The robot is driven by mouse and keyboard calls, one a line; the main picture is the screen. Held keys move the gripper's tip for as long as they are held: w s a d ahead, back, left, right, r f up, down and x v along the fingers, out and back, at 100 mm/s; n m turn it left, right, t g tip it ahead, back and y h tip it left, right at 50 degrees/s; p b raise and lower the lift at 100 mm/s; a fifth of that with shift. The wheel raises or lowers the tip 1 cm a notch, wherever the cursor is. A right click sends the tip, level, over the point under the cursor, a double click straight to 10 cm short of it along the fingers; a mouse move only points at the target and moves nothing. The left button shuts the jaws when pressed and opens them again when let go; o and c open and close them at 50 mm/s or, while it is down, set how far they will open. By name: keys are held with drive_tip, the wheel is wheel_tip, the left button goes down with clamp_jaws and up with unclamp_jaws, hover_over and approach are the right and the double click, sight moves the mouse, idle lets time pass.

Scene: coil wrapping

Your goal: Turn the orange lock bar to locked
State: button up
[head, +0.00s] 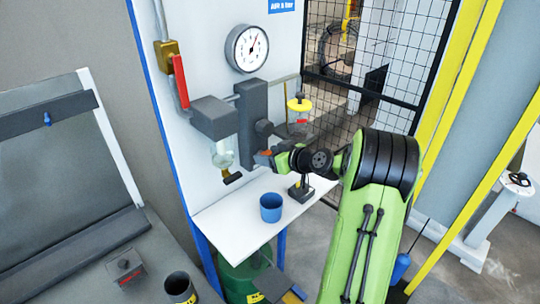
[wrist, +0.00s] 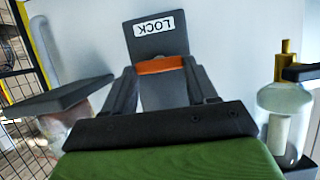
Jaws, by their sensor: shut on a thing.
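The orange lock bar (wrist: 160,65) sits in front of a dark grey plate with a white LOCK label (wrist: 153,27), which appears upside down in the wrist view. My gripper (wrist: 162,72) has a finger at each end of the bar and is shut on it. In the head view my gripper (head: 268,158) reaches the grey wall unit from the right, and only a small piece of the orange bar (head: 263,153) shows beside the fingers. The bar lies nearly level across the plate in the wrist view. I cannot tell its lock state.
A gauge (head: 247,48) and a red-handled valve (head: 181,80) are on the panel above. A clear bowl (head: 223,153) hangs left of my gripper, and a yellow-topped part (head: 299,104) stands right. A blue cup (head: 270,207) is on the white shelf (head: 232,232) below.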

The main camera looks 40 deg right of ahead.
drive_tip(key=m+y+p, duration=0.1)
drive_tip(key=m+y, duration=0.1)
drive_tip(key=m, duration=0.1)
drive_tip(key=d+m+y+p, duration=0.1)
drive_tip(key=m+y+p, duration=0.1)
drive_tip(key=m, duration=0.1)
drive_tip(key=shift+d+f+y, duration=0.15)
drive_tip(key=shift+f+y, duration=0.05)
drive_tip(key=shift+y, duration=0.1)
drive_tip(key=m+y, duration=0.1)
drive_tip(key=m, duration=0.1)
drive_tip(key=m+t+p, duration=0.1)
drive_tip(key=m, duration=0.1)
drive_tip(key=f+m+t+y, duration=0.1)
drive_tip(key=m, duration=0.2)
drive_tip(key=shift+d+f+y, duration=0.1)
drive_tip(key=shift+d+y, duration=0.05)
drive_tip(key=shift+y, duration=0.15)
drive_tip(key=shift+m, duration=0.3)
idle(0.4)
drive_tip(key=o, duration=1.1)
drive_tip(key=shift+c, duration=0.2)
